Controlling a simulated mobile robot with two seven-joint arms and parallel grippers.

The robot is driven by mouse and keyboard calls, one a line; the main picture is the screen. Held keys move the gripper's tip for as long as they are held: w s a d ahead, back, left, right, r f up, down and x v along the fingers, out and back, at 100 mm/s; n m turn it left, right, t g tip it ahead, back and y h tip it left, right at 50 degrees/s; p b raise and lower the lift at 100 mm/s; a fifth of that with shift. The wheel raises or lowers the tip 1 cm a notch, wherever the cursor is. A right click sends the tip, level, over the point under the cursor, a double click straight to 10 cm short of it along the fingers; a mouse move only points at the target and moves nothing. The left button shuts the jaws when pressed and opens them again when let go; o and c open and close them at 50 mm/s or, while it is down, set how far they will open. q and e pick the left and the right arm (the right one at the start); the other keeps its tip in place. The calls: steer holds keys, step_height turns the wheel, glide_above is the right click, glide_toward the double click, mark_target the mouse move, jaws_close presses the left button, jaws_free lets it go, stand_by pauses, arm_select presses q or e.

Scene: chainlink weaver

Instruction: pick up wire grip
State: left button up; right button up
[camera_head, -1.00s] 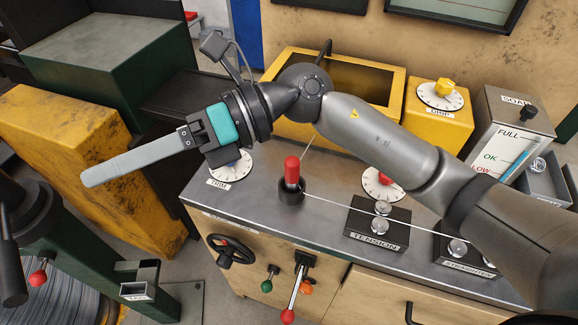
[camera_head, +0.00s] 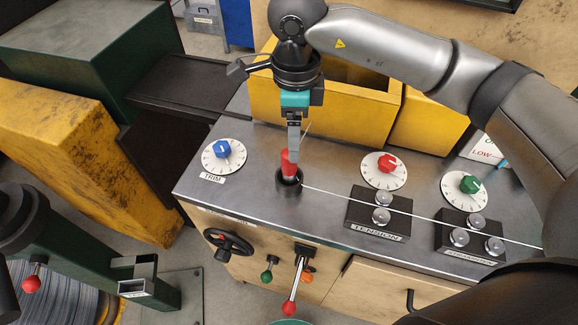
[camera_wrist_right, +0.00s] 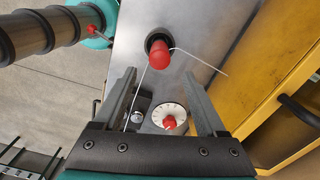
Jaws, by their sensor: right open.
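The wire grip is a red handle (camera_head: 288,165) standing in a black round socket (camera_head: 289,188) on the metal worktop. A thin wire runs from it to the right. My right gripper (camera_head: 293,158) points down at the top of the handle, its fingers close to it or overlapping it in the head view. In the right wrist view the gripper (camera_wrist_right: 160,74) is open and empty, and the red handle (camera_wrist_right: 159,54) appears just beyond the gap between the fingertips. A teal part, probably of my left gripper, shows at the head view's bottom edge; its fingers are hidden.
A yellow bin (camera_head: 340,105) stands close behind the grip. A trim dial (camera_head: 223,156) is left of it, a red-knobbed dial (camera_head: 384,170) right. The wire passes the tension block (camera_head: 379,213) and another roller block (camera_head: 470,236). Levers (camera_head: 299,280) project from the front panel.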

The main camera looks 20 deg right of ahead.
mark_target(290, 166)
step_height(290, 166, down, 4)
steer(key=shift+f, duration=0.1)
steer(key=shift+w+a+f, duration=0.1)
steer(key=shift+a+f, duration=0.05)
steer(key=shift+f, duration=0.8)
steer(key=shift+s+a+f, duration=0.1)
steer(key=shift+a+f, duration=0.1)
steer(key=shift+f, duration=0.7)
steer(key=shift+w+a+f, duration=0.1)
steer(key=shift+a+f, duration=0.05)
steer(key=shift+f, duration=0.8)
jaws_close()
steer(key=shift+r, duration=0.1)
